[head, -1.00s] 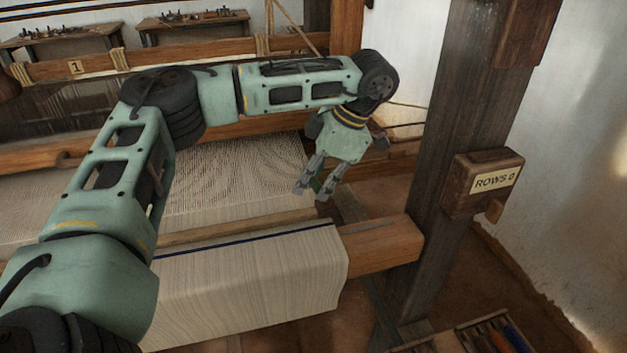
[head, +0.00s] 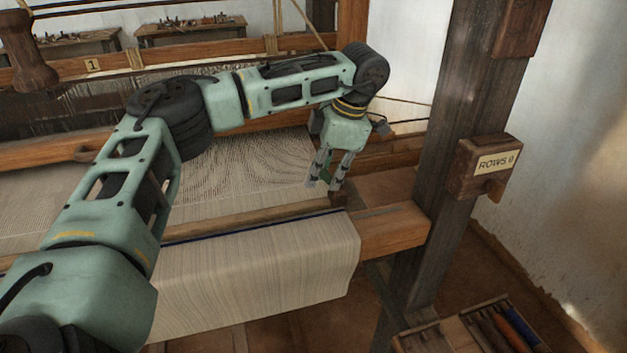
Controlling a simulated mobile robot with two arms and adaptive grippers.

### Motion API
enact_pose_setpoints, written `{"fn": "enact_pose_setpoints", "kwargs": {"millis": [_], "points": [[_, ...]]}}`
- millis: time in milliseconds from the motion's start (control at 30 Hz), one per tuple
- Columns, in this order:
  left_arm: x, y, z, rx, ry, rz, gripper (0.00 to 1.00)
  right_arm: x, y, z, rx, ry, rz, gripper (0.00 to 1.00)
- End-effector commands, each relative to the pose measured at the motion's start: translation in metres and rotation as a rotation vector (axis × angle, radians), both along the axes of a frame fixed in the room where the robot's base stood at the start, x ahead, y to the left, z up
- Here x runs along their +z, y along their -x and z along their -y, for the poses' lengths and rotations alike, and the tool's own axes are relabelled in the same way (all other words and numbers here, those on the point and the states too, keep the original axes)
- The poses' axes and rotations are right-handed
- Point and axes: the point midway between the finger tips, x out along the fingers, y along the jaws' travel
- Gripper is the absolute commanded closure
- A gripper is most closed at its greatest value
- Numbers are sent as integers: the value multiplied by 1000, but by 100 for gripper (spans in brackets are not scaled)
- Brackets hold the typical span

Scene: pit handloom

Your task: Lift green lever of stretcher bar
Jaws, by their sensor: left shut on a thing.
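My left gripper (head: 327,184) reaches across the loom in the head view and points down at the right edge of the cloth. It is shut on a small green piece (head: 325,174), the green lever, which shows between its fingers and is mostly hidden by them. Below the fingers a small dark brown block (head: 337,199) sits at the right end of the wooden stretcher bar (head: 250,217), which lies across the cloth. My right gripper is not in view.
The woven cloth (head: 265,265) hangs over the front beam (head: 395,230). A dark post (head: 450,120) with a "ROWS 0" box (head: 487,166) stands close on the right. A tray of tools (head: 470,332) lies at the lower right. Benches stand at the back.

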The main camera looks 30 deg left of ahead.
Motion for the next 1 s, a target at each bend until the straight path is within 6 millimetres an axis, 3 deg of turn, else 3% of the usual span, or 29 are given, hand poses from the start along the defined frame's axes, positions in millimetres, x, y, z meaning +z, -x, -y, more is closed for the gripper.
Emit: {"fn": "enact_pose_setpoints", "kwargs": {"millis": [100, 167, 267, 367, 400, 500, 633, 867, 1000], "points": [[3, 1, -4, 7, 12, 25, 100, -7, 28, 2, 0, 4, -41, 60], [5, 1, -4, 8, 13, 28, 100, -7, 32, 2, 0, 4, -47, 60], [5, 1, -3, 8, 13, 28, 100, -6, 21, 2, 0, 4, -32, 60], [4, 1, -3, 8, 14, 27, 100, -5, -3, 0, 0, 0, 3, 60], [4, 1, -3, 9, 13, 27, 84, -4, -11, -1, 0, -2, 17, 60], [4, 1, -3, 8, 14, 26, 76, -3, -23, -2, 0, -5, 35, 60], [3, 1, -3, 6, 14, 24, 66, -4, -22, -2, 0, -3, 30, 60], [3, 1, -3, 5, 13, 23, 66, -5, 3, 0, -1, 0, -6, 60], [8, 1, -2, 5, 14, 24, 66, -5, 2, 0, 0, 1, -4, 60]]}}
